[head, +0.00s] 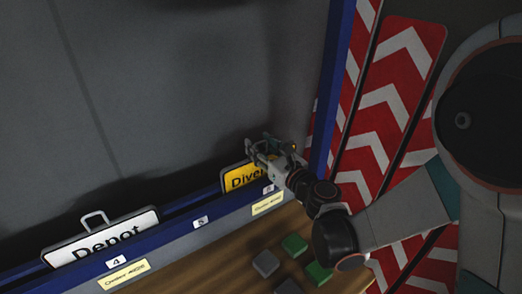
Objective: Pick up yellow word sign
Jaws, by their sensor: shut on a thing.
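The yellow word sign (238,180) stands in a slot behind the blue rail, right of the picture's middle. Its black letters read "Diver", and the rest is hidden behind my gripper. My gripper (264,150) is at the sign's top right, shut on it. The contact between the fingers and the sign is small and dark in this view. The sign's lower edge is hidden by the blue rail.
A white "Depot" sign (103,238) with a handle stands in the same blue rail (185,232) at left. Red and white chevron boards (385,110) stand at right, close to my arm. Green (294,245) and grey blocks (265,263) lie on the wooden surface below.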

